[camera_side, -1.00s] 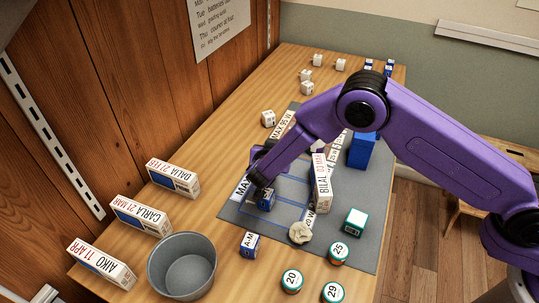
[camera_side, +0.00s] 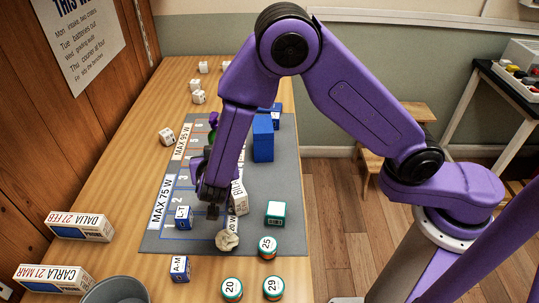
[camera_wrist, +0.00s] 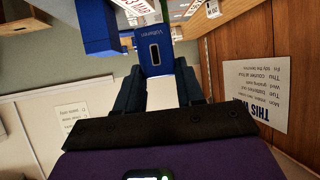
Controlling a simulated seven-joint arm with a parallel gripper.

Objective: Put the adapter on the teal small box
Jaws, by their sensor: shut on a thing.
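My gripper (camera_side: 212,207) is over the grey mat, between a small blue L-T box and the white BILAL box. In the wrist view its fingers (camera_wrist: 162,92) are shut on the adapter (camera_wrist: 154,55), which looks like a blue block with lettering and a dark slot and a white part between the fingers. In the side view the adapter is dark, small and hard to make out at the fingertips. The teal small box (camera_side: 275,212), with a white top and teal sides, sits on the mat to the right of my gripper, its top bare.
A crumpled ball (camera_side: 227,240) lies just below my gripper in the picture. The L-T box (camera_side: 183,217) and BILAL box (camera_side: 240,198) flank it. A tall blue box (camera_side: 263,137) stands farther back. Round tins (camera_side: 268,247) stand in front, and a grey bucket (camera_side: 115,291) is at front left.

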